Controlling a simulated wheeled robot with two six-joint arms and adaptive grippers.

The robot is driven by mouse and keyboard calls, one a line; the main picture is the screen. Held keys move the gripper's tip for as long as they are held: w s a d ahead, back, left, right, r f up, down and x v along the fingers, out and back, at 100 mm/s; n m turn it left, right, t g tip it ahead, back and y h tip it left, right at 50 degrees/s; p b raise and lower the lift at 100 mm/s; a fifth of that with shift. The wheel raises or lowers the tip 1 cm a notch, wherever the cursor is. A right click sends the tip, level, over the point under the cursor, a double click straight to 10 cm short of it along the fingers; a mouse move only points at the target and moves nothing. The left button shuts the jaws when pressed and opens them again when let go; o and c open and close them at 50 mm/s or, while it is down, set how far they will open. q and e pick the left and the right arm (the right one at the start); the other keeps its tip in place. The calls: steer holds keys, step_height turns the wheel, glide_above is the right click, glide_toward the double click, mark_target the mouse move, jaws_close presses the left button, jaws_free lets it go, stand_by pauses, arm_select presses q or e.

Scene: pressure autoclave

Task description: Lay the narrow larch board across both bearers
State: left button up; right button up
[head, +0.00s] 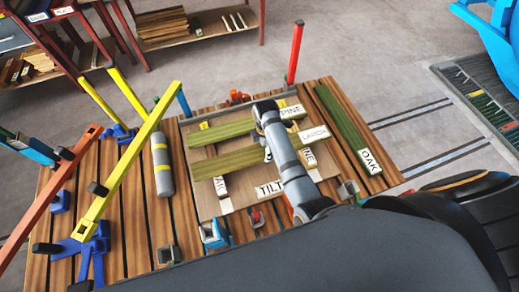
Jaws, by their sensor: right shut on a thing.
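The greenish larch board (232,160), with its white LARCH label (314,134), lies crosswise over the tilt board (245,200). Two pale bearers run beneath it; the lower end of the left bearer (224,196) shows, and the right one is mostly covered. Whether the larch board touches them cannot be told. My right gripper (268,153) is at the middle of the larch board, shut on it; my grey arm link partly hides the jaws. My left gripper is not in view.
A pine board (232,131) lies just behind the larch board, and a dark green oak board (345,130) lies to the right. A red post (295,52) rises behind.

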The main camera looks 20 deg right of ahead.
mark_target(260, 151)
steer(key=f, duration=0.1)
steer(key=w+f, duration=0.2)
steer(key=shift+w+a+f, duration=0.1)
steer(key=shift+w+a, duration=0.15)
steer(key=shift+w+a+f+b, duration=0.15)
steer(key=shift+f+b, duration=0.1)
steer(key=shift+f, duration=0.7)
steer(key=shift+w+d+f+b, duration=0.1)
steer(key=shift+f+b, duration=0.1)
steer(key=shift+f, duration=0.7)
steer(key=shift+f, duration=0.15)
steer(key=o, duration=1.7)
steer(key=shift+s, duration=0.1)
steer(key=shift+o, duration=0.2)
